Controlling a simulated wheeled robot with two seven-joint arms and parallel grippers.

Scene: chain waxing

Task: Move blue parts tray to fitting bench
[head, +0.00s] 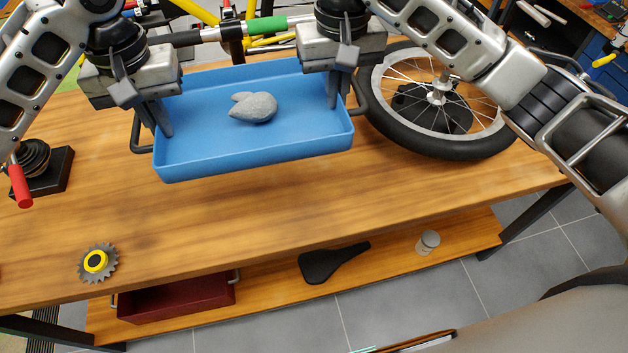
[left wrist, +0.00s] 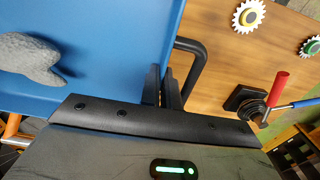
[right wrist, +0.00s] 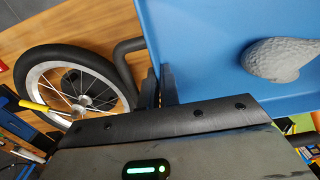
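The blue parts tray (head: 250,165) is over the wooden bench, with a grey stone-like lump (head: 254,108) inside. It has a dark handle at each end. My left gripper (head: 156,118) is shut on its left end wall, one finger inside and one outside; the left wrist view shows the fingers (left wrist: 163,88) beside the handle. My right gripper (head: 340,92) is shut on the right end wall the same way, as the right wrist view shows (right wrist: 160,88). I cannot tell whether the tray's underside touches the bench.
The wooden bench top (head: 300,225) is clear in front of the tray. A spoked wheel (head: 438,98) lies close to its right end. A sprocket with a yellow centre (head: 97,262) is at front left. A red-handled lever (head: 22,185) stands at left. A dark red tray (head: 178,298) and saddle (head: 330,262) are below.

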